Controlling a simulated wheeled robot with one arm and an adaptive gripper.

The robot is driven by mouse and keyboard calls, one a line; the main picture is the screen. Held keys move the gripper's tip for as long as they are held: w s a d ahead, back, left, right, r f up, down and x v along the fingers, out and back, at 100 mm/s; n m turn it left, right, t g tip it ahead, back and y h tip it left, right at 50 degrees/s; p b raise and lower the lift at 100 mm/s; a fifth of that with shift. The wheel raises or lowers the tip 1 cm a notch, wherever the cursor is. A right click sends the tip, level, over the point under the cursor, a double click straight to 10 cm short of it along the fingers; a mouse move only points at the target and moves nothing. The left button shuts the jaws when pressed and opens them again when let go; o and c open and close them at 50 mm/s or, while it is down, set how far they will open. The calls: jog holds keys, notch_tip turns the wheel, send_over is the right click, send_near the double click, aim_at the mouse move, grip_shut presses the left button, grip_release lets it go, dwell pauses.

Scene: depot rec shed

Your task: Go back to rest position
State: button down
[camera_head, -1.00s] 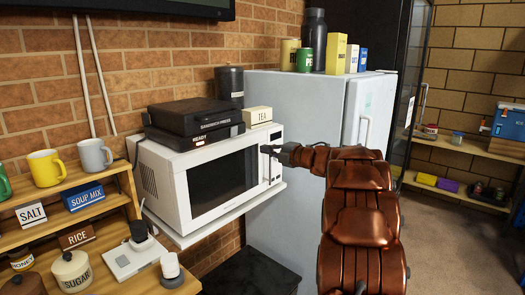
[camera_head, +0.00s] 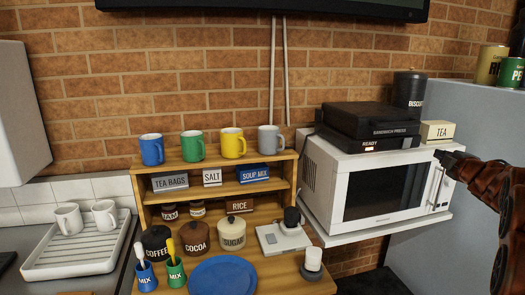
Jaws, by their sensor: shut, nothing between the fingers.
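My gripper (camera_head: 441,155) is at the right of the head view, at the end of my brown arm, which comes in from the right edge. Its dark fingers are small here; they look shut and empty. The fingertips are in front of the upper right part of the white microwave (camera_head: 319,185), by its control panel. I cannot tell whether they touch it. The microwave door looks closed. The rest of my arm is cut off by the picture's right edge.
The microwave's shelf (camera_head: 385,229) juts from the brick wall. A sandwich press (camera_head: 369,124) and a tea box (camera_head: 437,130) sit on top. The fridge (camera_head: 470,92) stands right. Left are a wooden rack (camera_head: 216,155) with mugs and jars, a blue plate (camera_head: 223,274) and a drying tray (camera_head: 77,262).

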jog(key=s+a+f+m+g+y, duration=0.1)
jog(key=s+a+f+m+g, duration=0.3)
jog(key=s+a, duration=0.8)
jog(key=s+a+f+m+g, duration=0.5)
jog(key=s+a+f+g, duration=0.3)
jog(key=s, duration=1.2)
jog(key=s+a+f+m+g+y, duration=0.1)
jog(key=s+a+f+m+g, duration=0.3)
jog(key=s+a+f, duration=0.7)
jog(key=s+a+g, duration=0.2)
jog(key=s+a, duration=0.3)
jog(key=a, duration=0.1)
jog(key=shift+s+a+f+m+g+y, duration=0.2)
jog(key=shift+s+m+g+y, duration=0.1)
jog(key=shift+s+m, duration=0.1)
